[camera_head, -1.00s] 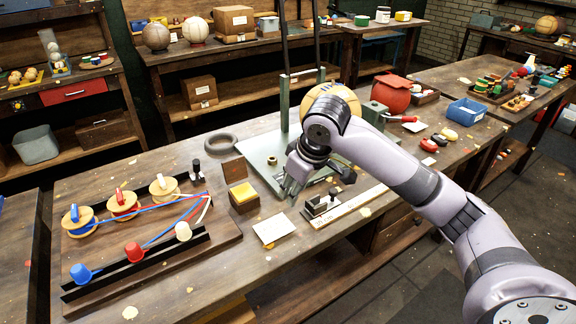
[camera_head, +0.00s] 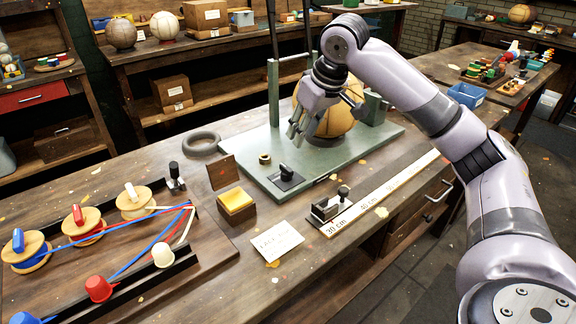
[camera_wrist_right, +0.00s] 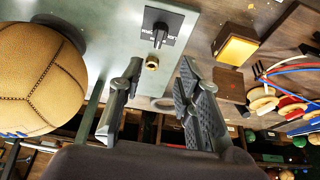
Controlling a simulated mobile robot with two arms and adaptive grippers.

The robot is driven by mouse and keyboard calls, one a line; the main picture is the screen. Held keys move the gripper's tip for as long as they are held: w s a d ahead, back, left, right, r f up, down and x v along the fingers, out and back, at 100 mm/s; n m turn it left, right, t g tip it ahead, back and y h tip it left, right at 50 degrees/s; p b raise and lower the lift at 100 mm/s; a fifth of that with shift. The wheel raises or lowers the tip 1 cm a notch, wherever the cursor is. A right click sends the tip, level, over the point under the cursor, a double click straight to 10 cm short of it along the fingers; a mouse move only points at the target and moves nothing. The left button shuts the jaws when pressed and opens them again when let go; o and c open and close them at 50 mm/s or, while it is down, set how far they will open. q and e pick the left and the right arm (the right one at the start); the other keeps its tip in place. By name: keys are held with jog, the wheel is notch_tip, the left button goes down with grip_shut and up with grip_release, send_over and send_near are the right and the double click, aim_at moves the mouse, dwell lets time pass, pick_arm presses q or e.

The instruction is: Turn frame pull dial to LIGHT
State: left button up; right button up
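The frame pull dial (camera_head: 286,177) is a small black knob on a black plate, set on the front of the green metal base (camera_head: 350,153). In the right wrist view the dial (camera_wrist_right: 160,30) shows near the top with white lettering on its plate. The lettering is too small to read, and I cannot tell which mark the knob points to. My right gripper (camera_head: 298,132) is above and behind the dial, apart from it. In the wrist view its two fingers (camera_wrist_right: 160,78) are spread with nothing between them. My left gripper is out of view.
A tan leather ball (camera_head: 335,110) stands on the base beside my gripper. A brass ring (camera_head: 265,158) lies near the dial. A yellow pad box (camera_head: 237,205), a white card (camera_head: 277,241) and a ruler with a slider (camera_head: 332,205) are in front. Upright posts (camera_head: 273,93) rise behind.

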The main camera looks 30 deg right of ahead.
send_near(287, 168)
jog(key=x, duration=0.7)
jog(key=shift+w+d+f+b, duration=0.1)
jog(key=shift+f+b, duration=0.2)
jog(key=shift+w+f, duration=0.1)
jog(key=shift+f, duration=0.25)
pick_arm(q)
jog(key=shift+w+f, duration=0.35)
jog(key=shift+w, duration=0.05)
pick_arm(e)
grip_shut()
